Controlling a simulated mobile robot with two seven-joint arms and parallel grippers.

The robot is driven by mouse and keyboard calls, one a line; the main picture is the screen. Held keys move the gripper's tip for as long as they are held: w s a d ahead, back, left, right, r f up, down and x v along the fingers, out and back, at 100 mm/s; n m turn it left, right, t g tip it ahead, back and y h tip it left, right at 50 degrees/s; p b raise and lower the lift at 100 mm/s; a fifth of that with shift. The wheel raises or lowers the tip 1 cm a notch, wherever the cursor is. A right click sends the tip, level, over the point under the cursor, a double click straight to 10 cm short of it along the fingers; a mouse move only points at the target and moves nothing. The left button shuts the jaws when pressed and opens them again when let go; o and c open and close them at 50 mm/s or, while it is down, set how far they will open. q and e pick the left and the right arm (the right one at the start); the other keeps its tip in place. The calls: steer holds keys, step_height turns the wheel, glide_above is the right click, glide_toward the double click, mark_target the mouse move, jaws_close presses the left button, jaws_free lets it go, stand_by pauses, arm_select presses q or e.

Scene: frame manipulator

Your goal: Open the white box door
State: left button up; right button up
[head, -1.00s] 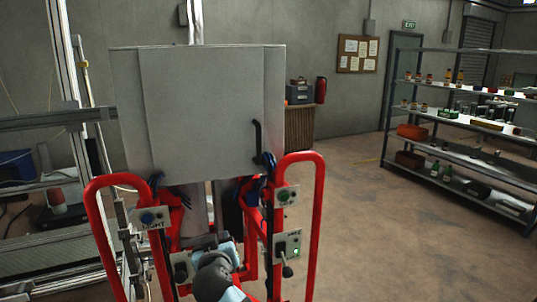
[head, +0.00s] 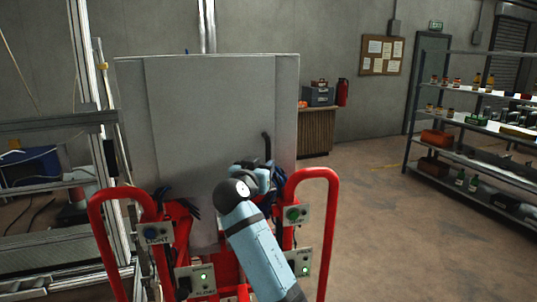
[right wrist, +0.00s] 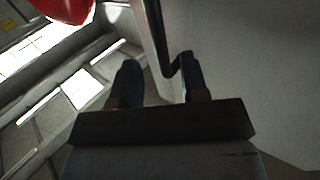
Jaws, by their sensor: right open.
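The white box (head: 215,105) stands in the middle of the head view, with its flat front door (head: 205,140) closed. A black bar handle (head: 267,146) is on the door's right side. My right gripper (head: 262,172) is at the handle's lower end, and the arm partly covers it. In the right wrist view, the right gripper (right wrist: 158,78) has its two dark fingers apart. The handle (right wrist: 153,35) comes down from the top and its lower end shows between the fingers. I cannot tell how deep it sits between them. My left gripper is not in view.
A red tubular frame (head: 318,235) with small switch panels (head: 300,262) stands in front of the box on both sides of my right arm. A metal post (head: 95,130) is at the left. Shelves (head: 480,125) stand at the far right, with clear floor (head: 375,220) before them.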

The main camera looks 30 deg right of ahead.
mark_target(267, 160)
steer(key=p+x, duration=0.1)
steer(key=x, duration=0.4)
steer(key=shift+w+d, duration=0.2)
steer(key=shift+d, duration=0.1)
jaws_close()
